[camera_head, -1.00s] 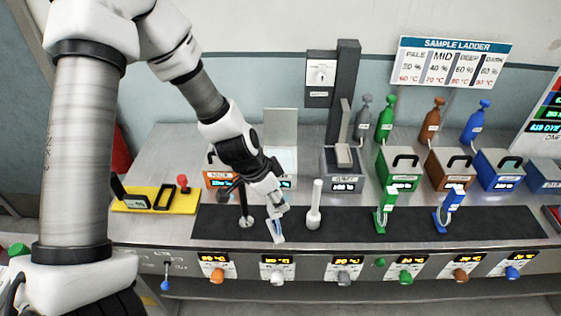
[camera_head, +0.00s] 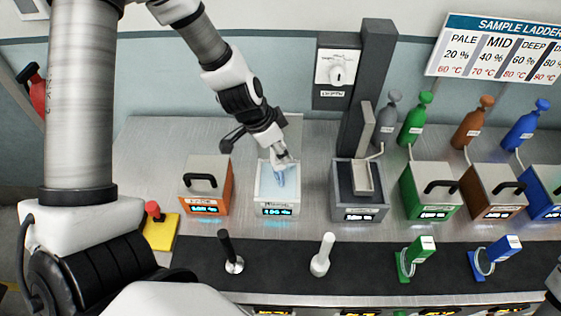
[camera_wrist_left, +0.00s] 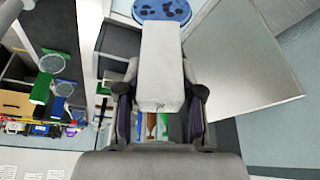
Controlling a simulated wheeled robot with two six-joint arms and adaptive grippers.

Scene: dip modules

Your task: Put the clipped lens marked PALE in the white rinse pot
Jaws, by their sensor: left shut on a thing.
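My left gripper (camera_head: 283,161) is shut on a white lens clip (camera_wrist_left: 162,65). The pale blue lens (camera_head: 280,179) hangs from it, pointing down. The round blue lens with dark spots also shows at the top of the left wrist view (camera_wrist_left: 162,9), at the clip's far end. The white rinse pot (camera_head: 278,208) stands on the steel bench with a lit display on its front. The lens is over or in the pot's open top; I cannot tell how deep. Any marking on the clip is unreadable.
An orange pot (camera_head: 207,186) with its lid on stands left of the white pot. A dark grey pot (camera_head: 360,195) stands to its right. Green (camera_head: 416,255) and blue (camera_head: 494,256) clips stand on the black mat. Black (camera_head: 231,252) and white (camera_head: 322,255) handled tools stand in front.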

